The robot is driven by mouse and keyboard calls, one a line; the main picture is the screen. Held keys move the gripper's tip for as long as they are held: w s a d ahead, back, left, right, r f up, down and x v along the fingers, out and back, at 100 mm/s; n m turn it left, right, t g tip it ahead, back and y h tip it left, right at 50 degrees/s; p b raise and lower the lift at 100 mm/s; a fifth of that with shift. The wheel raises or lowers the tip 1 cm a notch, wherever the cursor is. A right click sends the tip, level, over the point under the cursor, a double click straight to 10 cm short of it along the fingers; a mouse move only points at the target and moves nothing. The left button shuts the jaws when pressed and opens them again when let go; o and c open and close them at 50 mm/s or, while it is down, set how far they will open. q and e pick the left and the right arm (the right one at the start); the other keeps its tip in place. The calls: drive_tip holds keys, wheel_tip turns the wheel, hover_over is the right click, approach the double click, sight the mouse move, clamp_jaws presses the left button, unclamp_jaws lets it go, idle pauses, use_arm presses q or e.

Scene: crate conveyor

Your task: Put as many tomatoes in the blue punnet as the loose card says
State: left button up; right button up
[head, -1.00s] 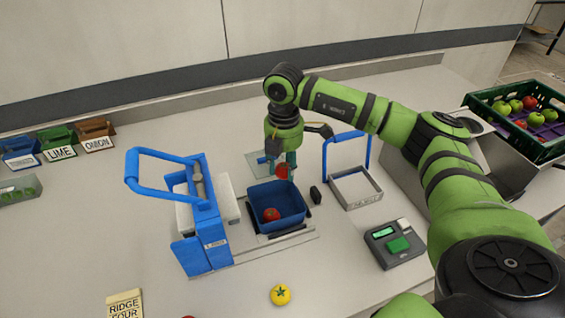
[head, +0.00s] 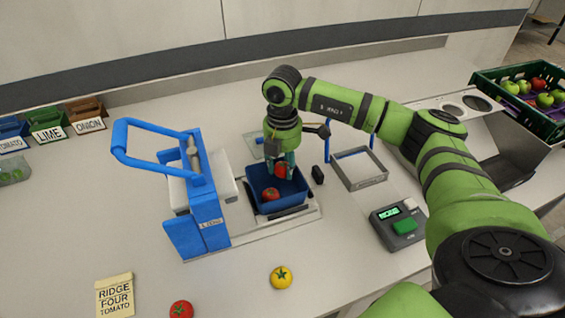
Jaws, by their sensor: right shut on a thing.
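The blue punnet (head: 285,206) sits on a grey stand in the middle of the table, with one red tomato (head: 270,194) inside. My right gripper (head: 281,168) points down at the punnet's back part and is shut on another red tomato (head: 280,170), held at about the height of the rim. A cream card (head: 115,295) reading "RIDGE FOUR TOMATO" lies loose at the front left. A red tomato (head: 181,310) lies at the bottom edge, partly cut off. A yellow tomato (head: 281,277) lies in front of the punnet. My left gripper is out of view.
A blue-handled machine (head: 208,215) stands just left of the punnet. A green crate (head: 557,128) of fruit is at far right. Labelled bins (head: 48,118) stand at far left.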

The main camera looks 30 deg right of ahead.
idle(0.4)
drive_tip(key=o, duration=1.1)
drive_tip(key=shift+o, duration=0.2)
drive_tip(key=shift+r, duration=0.15)
drive_tip(key=shift+r+p, duration=2.55)
drive_tip(key=shift+r, duration=0.85)
